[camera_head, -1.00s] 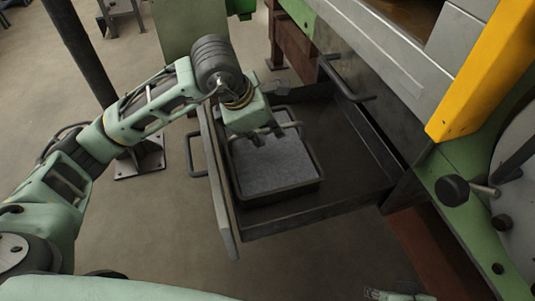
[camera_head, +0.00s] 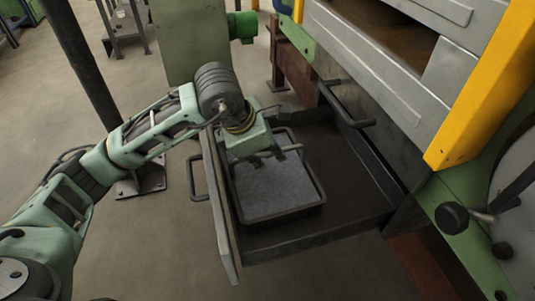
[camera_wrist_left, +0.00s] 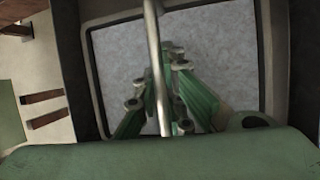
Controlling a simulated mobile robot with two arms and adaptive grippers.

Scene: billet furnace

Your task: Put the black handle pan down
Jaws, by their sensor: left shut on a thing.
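The black handle pan (camera_head: 287,212) is a dark rectangular tray with grey, grainy content (camera_head: 275,187). It lies within the outline of the open dark drawer (camera_head: 345,205), near its outer left end. Whether its underside touches the drawer floor cannot be told. My left gripper (camera_head: 268,158) is over the pan's far side, shut on its bar handle. In the left wrist view the handle bar (camera_wrist_left: 154,50) runs between my gripper's fingers (camera_wrist_left: 160,115), with the pan's rim (camera_wrist_left: 95,75) and grey content behind. My right gripper is not in view.
The drawer's front panel (camera_head: 222,225) has a handle (camera_head: 195,178) on its outer side. Free drawer floor lies right of the pan. The grey furnace body (camera_head: 385,85) with a bar handle (camera_head: 345,105) and a yellow post (camera_head: 480,85) stand at right. A black pole (camera_head: 85,70) stands left.

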